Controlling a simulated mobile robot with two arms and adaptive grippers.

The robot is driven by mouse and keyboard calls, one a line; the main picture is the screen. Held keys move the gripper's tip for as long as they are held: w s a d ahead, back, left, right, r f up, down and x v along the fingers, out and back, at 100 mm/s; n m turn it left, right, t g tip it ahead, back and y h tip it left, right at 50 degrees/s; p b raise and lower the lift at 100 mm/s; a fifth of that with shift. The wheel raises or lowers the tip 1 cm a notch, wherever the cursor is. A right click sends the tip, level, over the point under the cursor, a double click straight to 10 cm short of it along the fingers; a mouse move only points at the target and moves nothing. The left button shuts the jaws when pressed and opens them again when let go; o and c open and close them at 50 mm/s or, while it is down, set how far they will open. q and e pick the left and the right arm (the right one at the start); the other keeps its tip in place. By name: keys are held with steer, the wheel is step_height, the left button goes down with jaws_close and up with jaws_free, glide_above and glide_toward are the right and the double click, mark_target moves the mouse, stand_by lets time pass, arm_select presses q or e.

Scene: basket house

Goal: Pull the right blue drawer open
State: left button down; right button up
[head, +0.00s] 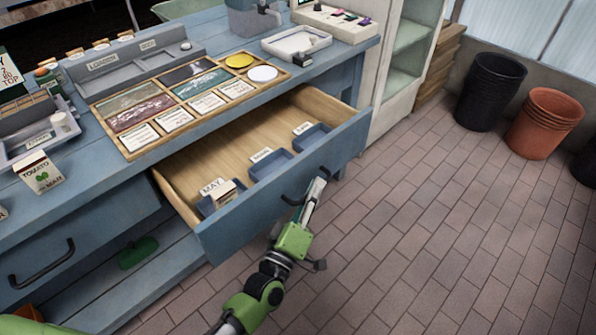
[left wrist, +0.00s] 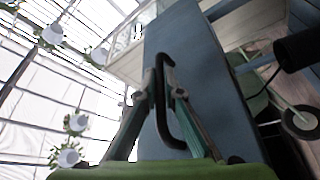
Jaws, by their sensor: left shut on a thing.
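The right blue drawer (head: 285,186) stands pulled out from the blue bench, its wooden inside showing. Its front also shows in the left wrist view (left wrist: 190,45). A dark curved handle (left wrist: 163,100) is on the drawer front; in the head view my gripper partly covers it. My left gripper (head: 314,190) is at this handle, and in the left wrist view its two fingers close on the bar from both sides. My right gripper is not in view.
Inside the drawer are blue trays (head: 270,165) with labels. Seed panels (head: 170,110) and small containers cover the bench top. A closed drawer with a dark handle (head: 42,263) is at the left. Black pots (head: 491,90) and terracotta pots (head: 545,122) stand at the right. The brick floor (head: 420,220) between is clear.

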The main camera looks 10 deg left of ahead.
arm_select(q)
steer(key=s+d, duration=0.4)
steer(key=d, duration=0.1)
steer(key=shift+d+p, duration=0.15)
steer(key=shift+p, duration=0.3)
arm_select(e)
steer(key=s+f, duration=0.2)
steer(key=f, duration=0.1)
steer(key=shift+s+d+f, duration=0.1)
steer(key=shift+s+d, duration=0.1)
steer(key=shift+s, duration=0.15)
arm_select(q)
steer(key=c, duration=2.2)
jaws_free()
steer(key=shift+o, duration=0.2)
steer(key=shift+s, duration=0.1)
steer(key=v, duration=1.2)
steer(key=shift+f, duration=0.1)
